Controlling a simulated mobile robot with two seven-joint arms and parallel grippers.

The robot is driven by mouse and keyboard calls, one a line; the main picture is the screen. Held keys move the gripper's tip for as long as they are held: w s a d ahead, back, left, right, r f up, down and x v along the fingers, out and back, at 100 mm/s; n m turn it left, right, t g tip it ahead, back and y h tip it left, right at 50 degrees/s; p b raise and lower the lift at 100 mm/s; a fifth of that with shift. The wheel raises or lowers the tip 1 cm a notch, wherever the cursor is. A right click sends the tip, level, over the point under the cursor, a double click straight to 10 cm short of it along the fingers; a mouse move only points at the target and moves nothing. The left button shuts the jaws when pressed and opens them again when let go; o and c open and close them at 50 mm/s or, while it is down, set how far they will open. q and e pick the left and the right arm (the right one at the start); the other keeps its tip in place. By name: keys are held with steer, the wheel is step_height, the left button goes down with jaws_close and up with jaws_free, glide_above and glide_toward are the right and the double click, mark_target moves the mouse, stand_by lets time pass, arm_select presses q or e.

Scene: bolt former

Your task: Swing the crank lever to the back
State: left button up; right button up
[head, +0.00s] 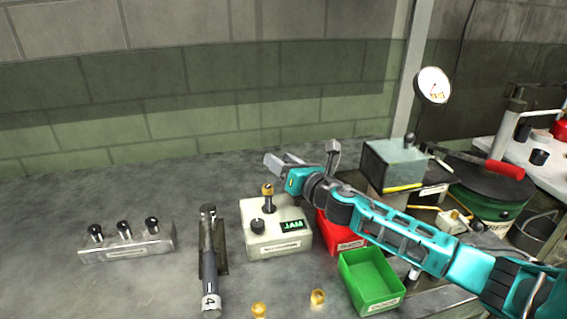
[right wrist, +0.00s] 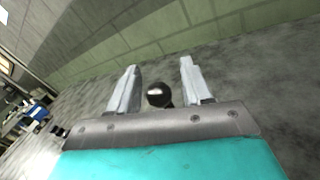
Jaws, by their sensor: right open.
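A pale box (head: 272,245) with a green "JAM" display stands on the bench in the middle of the head view. A short upright post with a brass-coloured top (head: 268,190) rises from it, beside a black knob (head: 257,226). I cannot tell for sure which part is the crank lever. My right gripper (head: 279,161) is just above and behind the post, pointing left, with its fingers apart. In the right wrist view a dark round knob (right wrist: 159,95) shows between the open fingers, and nothing is gripped. I cannot tell which knob this is. My left gripper is out of view.
A red bin (head: 340,242) and a green bin (head: 371,283) stand right of the box, under my right arm. A dark handled tool (head: 209,262) and a metal block with several pegs (head: 128,246) lie left. Brass pieces (head: 318,297) lie in front. The back-left bench is clear.

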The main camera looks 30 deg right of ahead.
steer(key=shift+s, duration=0.1)
steer(key=s+d+b, duration=0.1)
steer(key=s+d, duration=0.1)
steer(key=s, duration=1)
steer(key=shift+s, duration=0.3)
stand_by(0.3)
